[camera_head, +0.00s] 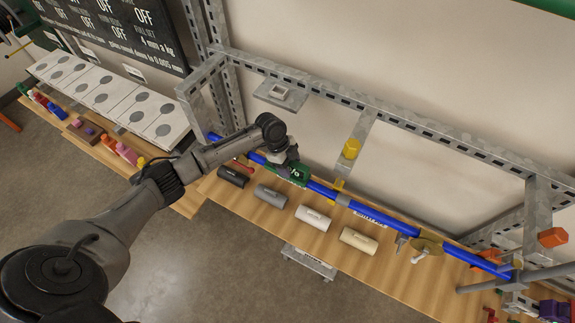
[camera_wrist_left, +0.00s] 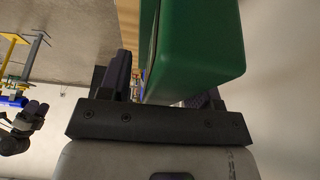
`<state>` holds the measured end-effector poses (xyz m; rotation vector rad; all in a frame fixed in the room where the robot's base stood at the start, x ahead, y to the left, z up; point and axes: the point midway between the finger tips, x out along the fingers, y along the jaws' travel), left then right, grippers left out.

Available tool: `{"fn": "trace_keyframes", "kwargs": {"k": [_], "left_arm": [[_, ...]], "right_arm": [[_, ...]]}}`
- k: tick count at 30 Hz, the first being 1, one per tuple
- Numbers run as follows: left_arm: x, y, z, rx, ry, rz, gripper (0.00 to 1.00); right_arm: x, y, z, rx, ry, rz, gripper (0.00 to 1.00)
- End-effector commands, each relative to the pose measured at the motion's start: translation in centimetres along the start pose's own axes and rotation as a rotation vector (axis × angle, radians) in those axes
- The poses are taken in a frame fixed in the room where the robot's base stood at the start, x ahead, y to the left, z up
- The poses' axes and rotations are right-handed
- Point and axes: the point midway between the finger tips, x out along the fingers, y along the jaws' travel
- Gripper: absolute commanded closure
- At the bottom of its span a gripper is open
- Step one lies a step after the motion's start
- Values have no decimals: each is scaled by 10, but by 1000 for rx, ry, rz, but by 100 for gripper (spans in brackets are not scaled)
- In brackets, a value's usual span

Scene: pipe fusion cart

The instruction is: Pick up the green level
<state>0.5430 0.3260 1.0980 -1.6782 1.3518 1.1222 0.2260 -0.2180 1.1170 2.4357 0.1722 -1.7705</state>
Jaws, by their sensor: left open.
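The green level (camera_head: 296,174) lies along the blue pipe above the wooden shelf in the head view, partly hidden by my left gripper. It fills the upper middle of the left wrist view (camera_wrist_left: 203,50) as a large green block. My left gripper (camera_head: 286,160) is right at the level from above. In the left wrist view, its two dark fingers (camera_wrist_left: 162,88) are apart on either side of the level's near end. Whether either finger touches it I cannot tell.
The long blue pipe (camera_head: 393,230) runs above the wooden shelf. Black, grey, white and beige cylinders (camera_head: 313,218) lie in front. A dark jointed shape (camera_wrist_left: 22,125) at the wrist view's left is unclear.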

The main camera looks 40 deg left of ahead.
Motion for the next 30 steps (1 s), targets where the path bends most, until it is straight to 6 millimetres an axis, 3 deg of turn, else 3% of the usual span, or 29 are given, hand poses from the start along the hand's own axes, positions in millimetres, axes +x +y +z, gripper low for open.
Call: {"fn": "trace_keyframes", "kwargs": {"k": [5, 23, 30], "left_arm": [[0, 0, 0, 0, 0, 0, 43], [0, 0, 0, 0, 0, -1, 99], [-1, 0, 0, 1, 1, -1, 100]], "right_arm": [[0, 0, 0, 0, 0, 0, 39], [1, 0, 0, 0, -1, 0, 39], [1, 0, 0, 0, -2, 0, 39]]}}
